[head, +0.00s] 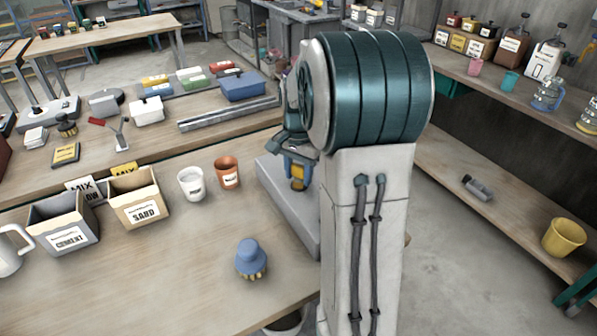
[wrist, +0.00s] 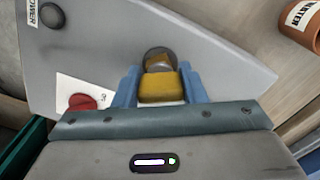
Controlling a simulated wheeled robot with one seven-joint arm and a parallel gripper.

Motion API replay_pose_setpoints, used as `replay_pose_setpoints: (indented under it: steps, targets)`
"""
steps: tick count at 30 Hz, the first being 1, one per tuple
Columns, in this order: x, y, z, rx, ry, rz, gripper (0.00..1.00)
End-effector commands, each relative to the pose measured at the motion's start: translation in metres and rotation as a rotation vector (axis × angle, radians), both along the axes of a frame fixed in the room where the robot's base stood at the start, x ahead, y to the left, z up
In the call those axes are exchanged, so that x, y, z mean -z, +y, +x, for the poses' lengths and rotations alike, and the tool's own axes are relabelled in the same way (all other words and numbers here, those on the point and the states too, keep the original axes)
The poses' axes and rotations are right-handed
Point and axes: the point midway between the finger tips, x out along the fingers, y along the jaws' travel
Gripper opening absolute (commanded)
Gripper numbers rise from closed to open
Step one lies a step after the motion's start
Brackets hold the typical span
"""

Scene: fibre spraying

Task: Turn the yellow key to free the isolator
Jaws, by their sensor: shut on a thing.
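The yellow key (wrist: 158,88) sits in a round dark lock on a sloped grey panel in the wrist view. My gripper (wrist: 160,92) has its two blue fingers on either side of the key and is shut on it. In the head view the yellow key (head: 297,171) shows just beside my arm, with my gripper (head: 298,178) at it. The grey panel (wrist: 100,50) carries a dark round knob (wrist: 52,15) near a label reading "POWER" and a red knob (wrist: 82,101) on a white plate. My arm hides much of the panel in the head view.
A terracotta "WATER" pot (head: 227,173) and a white cup (head: 191,184) stand left of the panel. Boxes of cement (head: 68,238) and sand (head: 143,210) are farther left. A blue-capped brush (head: 251,258) stands on the bench in front.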

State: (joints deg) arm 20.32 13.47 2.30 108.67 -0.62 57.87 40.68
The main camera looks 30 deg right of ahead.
Motion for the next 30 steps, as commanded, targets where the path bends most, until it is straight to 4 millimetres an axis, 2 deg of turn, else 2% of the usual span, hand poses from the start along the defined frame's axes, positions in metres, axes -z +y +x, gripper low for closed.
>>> replay_pose_setpoints:
  steps: [13,14,16,25,30]
  targets:
    - [-0.001,0.0,-0.001,0.54,0.003,-0.002,0.15]
    - [0.0,0.0,-0.001,0.545,0.002,-0.001,0.43]
    - [0.0,-0.001,-0.001,0.54,0.002,-0.001,0.63]
    - [-0.001,0.0,0.0,0.537,0.0,0.0,0.63]
    - [-0.018,0.0,0.001,0.536,-0.004,-0.001,0.63]
